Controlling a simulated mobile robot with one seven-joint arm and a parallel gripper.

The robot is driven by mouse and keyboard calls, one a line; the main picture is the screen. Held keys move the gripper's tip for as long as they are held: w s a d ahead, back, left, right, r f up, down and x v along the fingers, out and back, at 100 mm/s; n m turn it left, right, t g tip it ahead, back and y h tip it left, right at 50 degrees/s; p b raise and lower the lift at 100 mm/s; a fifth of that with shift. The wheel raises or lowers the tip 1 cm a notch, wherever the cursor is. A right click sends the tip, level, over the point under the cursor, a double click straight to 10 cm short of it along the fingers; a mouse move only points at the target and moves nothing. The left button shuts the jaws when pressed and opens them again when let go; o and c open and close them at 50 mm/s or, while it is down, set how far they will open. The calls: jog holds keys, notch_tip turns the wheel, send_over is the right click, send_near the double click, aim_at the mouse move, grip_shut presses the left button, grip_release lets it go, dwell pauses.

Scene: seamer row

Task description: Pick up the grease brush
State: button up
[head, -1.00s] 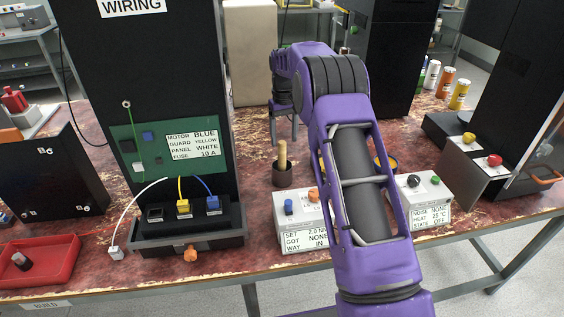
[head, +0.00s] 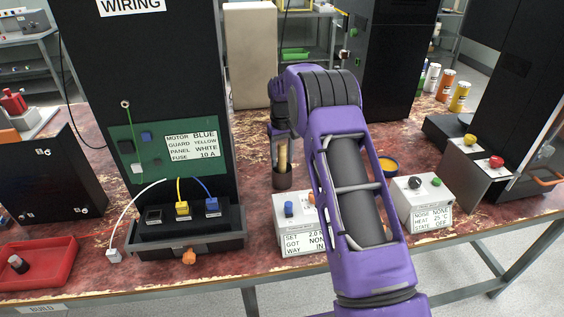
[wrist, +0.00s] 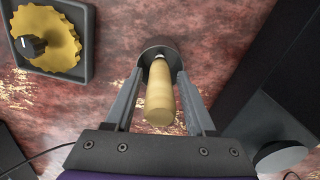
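The grease brush (head: 283,152) stands upright in a small dark cup (head: 282,181) on the bench, its pale wooden handle up; its lower end is hidden in the cup. In the wrist view the handle (wrist: 159,98) lies between the two fingers of my gripper (wrist: 160,76), with a gap on each side. The dark cup (wrist: 158,47) shows just beyond the fingertips. My gripper is open around the handle and does not visibly grip it. In the head view the fingers are partly hidden by my wrist.
A white box with blue and orange knobs (head: 290,236) stands just in front of the cup. The black wiring panel (head: 150,80) rises to the left. A yellow-rimmed round tin (head: 388,165) and a second knob box (head: 425,205) lie right of my arm.

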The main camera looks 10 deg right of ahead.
grip_shut()
